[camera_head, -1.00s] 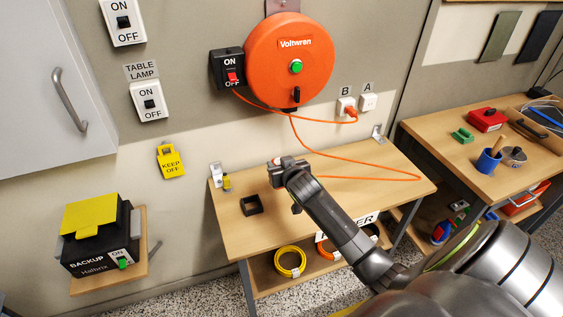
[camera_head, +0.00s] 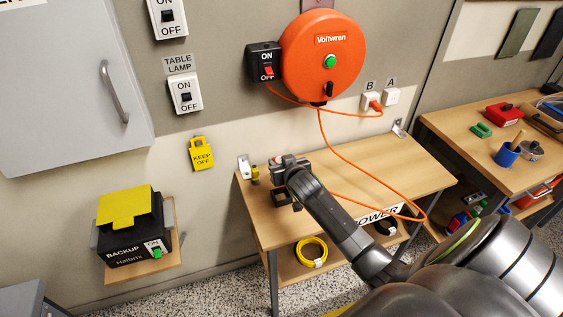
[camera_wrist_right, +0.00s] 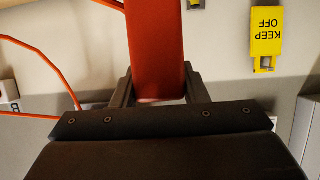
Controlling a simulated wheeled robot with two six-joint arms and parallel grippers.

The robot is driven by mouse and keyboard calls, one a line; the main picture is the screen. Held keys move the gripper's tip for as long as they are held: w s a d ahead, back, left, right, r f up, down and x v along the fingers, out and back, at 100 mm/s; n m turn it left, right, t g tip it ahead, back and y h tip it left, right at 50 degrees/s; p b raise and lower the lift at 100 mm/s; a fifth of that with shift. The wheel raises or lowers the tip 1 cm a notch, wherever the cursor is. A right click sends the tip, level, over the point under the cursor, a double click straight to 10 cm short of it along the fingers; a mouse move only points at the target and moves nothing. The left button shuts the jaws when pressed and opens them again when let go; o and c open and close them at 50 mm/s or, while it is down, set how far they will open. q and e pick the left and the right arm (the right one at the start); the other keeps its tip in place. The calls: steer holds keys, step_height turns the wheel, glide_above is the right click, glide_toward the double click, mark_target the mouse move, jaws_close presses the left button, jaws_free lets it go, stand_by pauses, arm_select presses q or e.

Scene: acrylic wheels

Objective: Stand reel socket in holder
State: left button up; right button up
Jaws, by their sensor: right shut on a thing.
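My right gripper (camera_head: 280,166) is above the left part of the wooden bench, near the small black square holder (camera_head: 279,198). The holder stands on the bench top, just below the gripper in the head view, with my arm close beside it. In the right wrist view, the fingers (camera_wrist_right: 157,88) are shut on an orange-red block, the reel socket (camera_wrist_right: 155,45). In the head view the socket is mostly hidden by the gripper. I cannot tell its exact tilt or its height above the holder. My left gripper is not in view.
The orange cable (camera_head: 349,160) runs from the wall reel (camera_head: 323,60) and loops over the bench (camera_head: 380,170). An orange plug (camera_head: 376,105) sits in wall outlet B. A small yellow item (camera_head: 255,175) stands near the bench's left back corner. Yellow coil (camera_head: 311,252) lies below.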

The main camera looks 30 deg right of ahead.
steer(key=shift+f+b, duration=0.45)
steer(key=shift+f, duration=0.05)
steer(key=shift+f+b, duration=1.35)
steer(key=shift+f, duration=0.65)
steer(key=shift+p, duration=0.55)
steer(key=shift+f+b, duration=1.45)
steer(key=shift+f, duration=0.4)
steer(key=shift+r+p, duration=0.1)
steer(key=shift+p, duration=0.2)
stand_by(1.0)
stand_by(0.5)
steer(key=o, duration=1.2)
steer(key=shift+c, duration=0.2)
